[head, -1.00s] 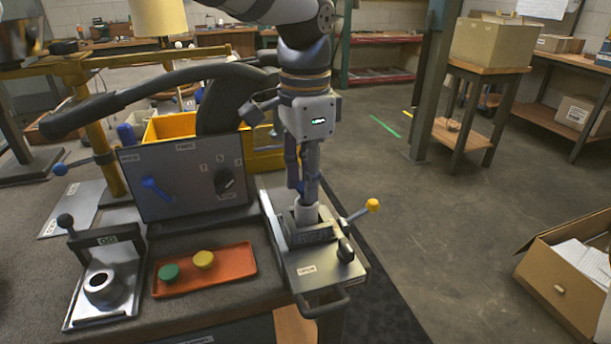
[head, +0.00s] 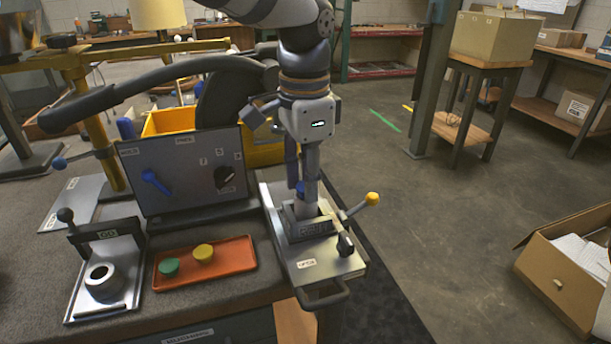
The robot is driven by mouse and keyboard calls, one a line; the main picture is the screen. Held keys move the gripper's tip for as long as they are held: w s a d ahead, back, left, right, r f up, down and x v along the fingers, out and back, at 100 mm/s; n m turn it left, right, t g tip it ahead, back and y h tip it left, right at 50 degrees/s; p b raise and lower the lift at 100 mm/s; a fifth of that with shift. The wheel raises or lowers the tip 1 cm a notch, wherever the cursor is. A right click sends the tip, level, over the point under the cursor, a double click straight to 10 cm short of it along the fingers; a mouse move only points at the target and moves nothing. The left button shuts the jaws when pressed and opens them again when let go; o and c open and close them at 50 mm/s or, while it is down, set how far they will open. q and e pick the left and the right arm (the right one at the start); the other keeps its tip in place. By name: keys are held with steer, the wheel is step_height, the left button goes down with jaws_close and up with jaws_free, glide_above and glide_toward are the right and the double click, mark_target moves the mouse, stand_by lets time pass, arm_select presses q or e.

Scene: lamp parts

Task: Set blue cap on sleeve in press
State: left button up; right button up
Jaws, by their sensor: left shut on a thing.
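My left gripper (head: 303,190) points straight down over the press (head: 320,268), a grey metal fixture at the bench's right end. It is shut on the blue cap (head: 300,187), of which only a small blue part shows between the fingers. The sleeve (head: 304,208) is a pale grey cylinder upright in the press's dark clamp block, just below the fingertips. The fingers hide much of the cap and the sleeve's top, so I cannot tell whether cap and sleeve touch. My right gripper is not in view.
An orange tray (head: 233,268) holds a green cap (head: 168,267) and a yellow cap (head: 203,253). A switch panel (head: 190,200) stands behind the tray. The press's yellow-knobbed lever (head: 358,207) sticks out right.

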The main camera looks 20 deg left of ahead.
arm_select(q)
steer(key=shift+f, duration=0.1)
steer(key=o, duration=0.9)
steer(key=shift+c, duration=0.2)
step_height(320, 180, up, 12)
steer(key=shift+s, duration=0.15)
